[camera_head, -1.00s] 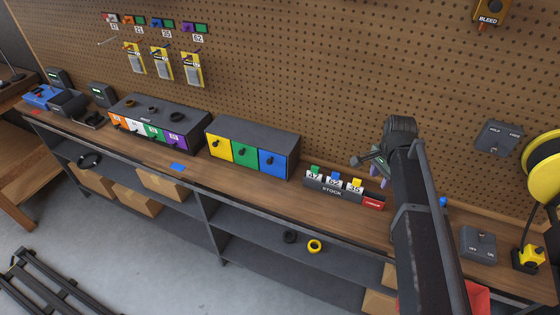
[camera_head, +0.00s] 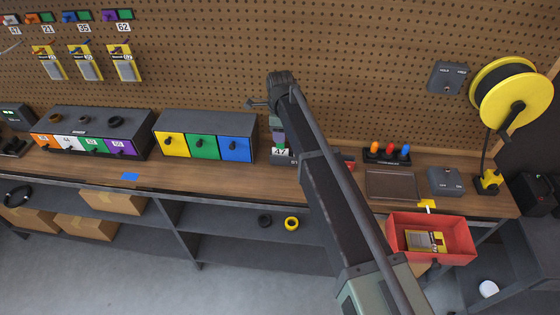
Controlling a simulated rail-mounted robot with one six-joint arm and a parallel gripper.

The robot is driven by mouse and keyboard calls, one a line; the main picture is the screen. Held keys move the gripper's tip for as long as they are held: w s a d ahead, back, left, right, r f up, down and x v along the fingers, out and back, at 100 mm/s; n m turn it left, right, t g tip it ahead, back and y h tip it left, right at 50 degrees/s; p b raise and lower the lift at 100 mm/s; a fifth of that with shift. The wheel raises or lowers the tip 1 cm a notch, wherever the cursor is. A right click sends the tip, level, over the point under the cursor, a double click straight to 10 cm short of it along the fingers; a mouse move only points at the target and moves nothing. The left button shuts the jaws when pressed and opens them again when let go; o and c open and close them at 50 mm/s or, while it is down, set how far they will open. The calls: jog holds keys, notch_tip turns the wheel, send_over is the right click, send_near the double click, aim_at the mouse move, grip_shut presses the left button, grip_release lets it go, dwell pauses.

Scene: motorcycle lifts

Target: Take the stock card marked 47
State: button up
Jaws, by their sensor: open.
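The stock card marked 47 (camera_head: 280,152) stands in the dark STOCK holder (camera_head: 283,161) on the bench, just right of the drawer box with the blue drawer. My gripper (camera_head: 279,139) points down right above card 47, at its upper edge. It is open; I cannot tell whether its fingers stand around the card's tab or touch it. My arm covers most of the holder and the other stock cards.
The box with yellow, green and blue drawers (camera_head: 206,123) is close on the left. The pegboard rises behind.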

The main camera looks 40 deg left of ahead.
aim_at(281, 148)
jog(key=shift+f, duration=0.25)
notch_tip(281, 148, down, 5)
jog(key=b, duration=0.5)
jog(key=shift+d+f, duration=0.1)
jog(key=shift+f, duration=0.1)
jog(key=shift+r, duration=0.25)
grip_shut()
